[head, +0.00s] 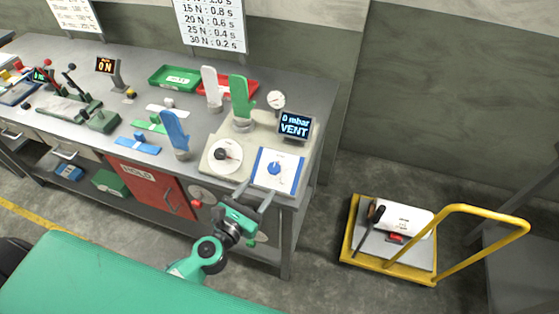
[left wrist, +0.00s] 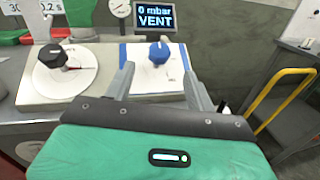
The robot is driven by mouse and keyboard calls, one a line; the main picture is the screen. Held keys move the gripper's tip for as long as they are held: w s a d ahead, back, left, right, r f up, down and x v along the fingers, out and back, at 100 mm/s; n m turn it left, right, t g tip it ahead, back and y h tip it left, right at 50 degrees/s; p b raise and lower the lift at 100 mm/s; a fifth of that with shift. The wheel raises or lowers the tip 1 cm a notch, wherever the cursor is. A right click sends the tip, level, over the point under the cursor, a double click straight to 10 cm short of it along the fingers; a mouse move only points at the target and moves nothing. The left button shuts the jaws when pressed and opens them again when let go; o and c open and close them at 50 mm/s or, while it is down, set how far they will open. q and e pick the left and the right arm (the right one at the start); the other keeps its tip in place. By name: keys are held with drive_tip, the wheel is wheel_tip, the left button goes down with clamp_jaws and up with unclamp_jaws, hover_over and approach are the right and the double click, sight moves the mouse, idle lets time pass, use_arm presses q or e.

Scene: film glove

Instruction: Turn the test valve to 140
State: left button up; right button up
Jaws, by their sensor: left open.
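A tester with two knobs stands at the bench's right end. Its black knob (head: 223,153) sits on a round white dial, and it also shows in the left wrist view (left wrist: 52,56). Its blue knob (head: 274,168) sits on a white blue-bordered panel; in the left wrist view the blue knob (left wrist: 159,51) lies ahead, between the finger directions. I cannot tell which knob is the test valve. The display (head: 295,125) reads 0 mbar VENT. My left gripper (head: 254,196) is open and empty at the tester's front edge, apart from both knobs. My right gripper is not in view.
Behind the knobs stand a green glove form (head: 240,97) and a round gauge (head: 276,100). A blue glove form (head: 175,131) stands left of the tester. A red cabinet marked HOLD (head: 150,185) is below the bench. A yellow trolley (head: 385,272) stands on the floor at right.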

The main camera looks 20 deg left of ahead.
sight(274, 170)
use_arm(q)
drive_tip(key=p+x, duration=0.2)
drive_tip(key=x, duration=0.9)
drive_tip(key=shift+w+d+p, duration=0.1)
drive_tip(key=shift+w+p, duration=0.2)
drive_tip(key=shift+p, duration=0.05)
drive_tip(key=c, duration=1)
drive_tip(key=shift+o, duration=0.2)
